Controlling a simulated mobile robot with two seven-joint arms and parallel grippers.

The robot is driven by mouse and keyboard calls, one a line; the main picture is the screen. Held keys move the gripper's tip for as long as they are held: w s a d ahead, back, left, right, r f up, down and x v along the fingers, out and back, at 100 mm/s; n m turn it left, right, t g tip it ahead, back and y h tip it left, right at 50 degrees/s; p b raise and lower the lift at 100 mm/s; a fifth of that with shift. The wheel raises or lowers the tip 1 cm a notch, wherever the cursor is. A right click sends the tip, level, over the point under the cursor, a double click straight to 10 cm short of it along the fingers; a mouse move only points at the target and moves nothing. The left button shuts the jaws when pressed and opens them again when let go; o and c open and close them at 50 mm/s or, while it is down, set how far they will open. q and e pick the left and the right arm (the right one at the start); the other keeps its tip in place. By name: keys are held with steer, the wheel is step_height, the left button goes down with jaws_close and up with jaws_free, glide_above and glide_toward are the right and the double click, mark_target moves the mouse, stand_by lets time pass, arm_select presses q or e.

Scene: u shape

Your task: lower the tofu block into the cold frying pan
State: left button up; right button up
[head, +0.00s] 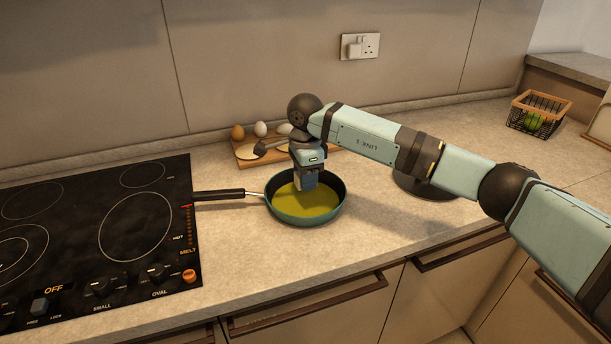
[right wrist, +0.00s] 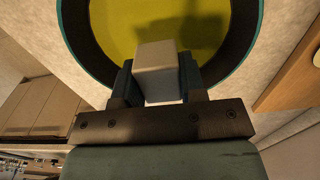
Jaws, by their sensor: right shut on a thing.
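A teal frying pan (head: 336,208) with yellow oil in it stands on the counter right of the hob, its dark handle pointing left. My right gripper (head: 307,186) points down over the pan. In the right wrist view, my right gripper (right wrist: 158,85) is shut on the pale tofu block (right wrist: 157,62), with a finger on each side. The pan (right wrist: 88,45) lies beyond the block, and a shadow falls on the oil. I cannot tell whether the block touches the oil. In the head view the gripper hides the block. My left gripper is not in view.
The black hob (head: 90,240) is left of the pan, its display reading OFF. A wooden board (head: 247,162) with several eggs (head: 260,129) lies behind the pan. A wire basket (head: 540,113) with green items stands far right. The counter in front of the pan is clear.

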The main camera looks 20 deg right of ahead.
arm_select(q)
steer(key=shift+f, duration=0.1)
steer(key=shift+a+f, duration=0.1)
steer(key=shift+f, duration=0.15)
arm_select(e)
steer(key=o, duration=1)
